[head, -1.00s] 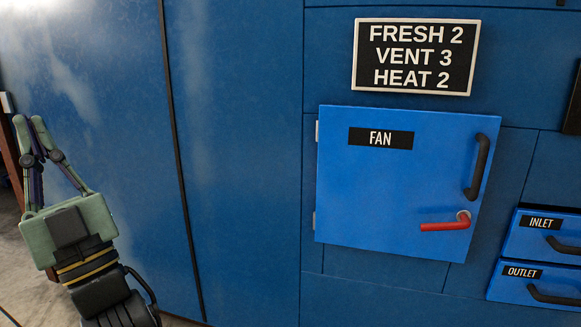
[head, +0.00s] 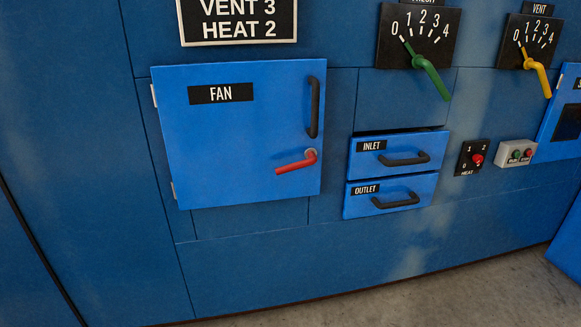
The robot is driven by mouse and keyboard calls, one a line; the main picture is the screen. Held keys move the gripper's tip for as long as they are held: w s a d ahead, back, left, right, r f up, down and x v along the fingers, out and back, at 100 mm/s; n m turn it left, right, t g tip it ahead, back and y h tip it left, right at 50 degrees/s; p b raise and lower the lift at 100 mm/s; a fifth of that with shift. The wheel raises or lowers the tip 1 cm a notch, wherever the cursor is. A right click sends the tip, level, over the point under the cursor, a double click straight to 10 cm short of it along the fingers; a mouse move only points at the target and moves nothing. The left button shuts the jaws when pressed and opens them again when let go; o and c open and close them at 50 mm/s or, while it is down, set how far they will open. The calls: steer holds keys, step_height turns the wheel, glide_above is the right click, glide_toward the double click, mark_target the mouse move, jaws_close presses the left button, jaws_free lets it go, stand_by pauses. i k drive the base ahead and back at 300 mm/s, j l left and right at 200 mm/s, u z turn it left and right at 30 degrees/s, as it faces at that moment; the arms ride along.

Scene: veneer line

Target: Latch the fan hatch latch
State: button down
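The fan hatch (head: 235,145) is a blue door labelled FAN, left of centre in the head view. It looks flush or nearly flush with the panel; whether it is fully seated I cannot tell. Its hinges are on the left edge. A black upright handle (head: 315,107) is on its right side. Below the handle is the red latch lever (head: 296,162). The lever points left from its pivot and dips slightly at its free end. My gripper is not in the head view now.
To the right are the INLET drawer (head: 397,154) and OUTLET drawer (head: 390,195), with the INLET drawer appearing slightly out. Green (head: 430,75) and yellow (head: 537,72) dial levers, a HEAT switch (head: 471,157) and a button box (head: 516,153) lie further right. Concrete floor (head: 420,280) is clear below.

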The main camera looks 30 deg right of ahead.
mark_target(227, 126)
steer(key=i+l, duration=0.25)
steer(key=i, duration=0.2)
steer(key=i+l+z, duration=0.1)
steer(key=i, duration=0.3)
steer(key=l, duration=0.1)
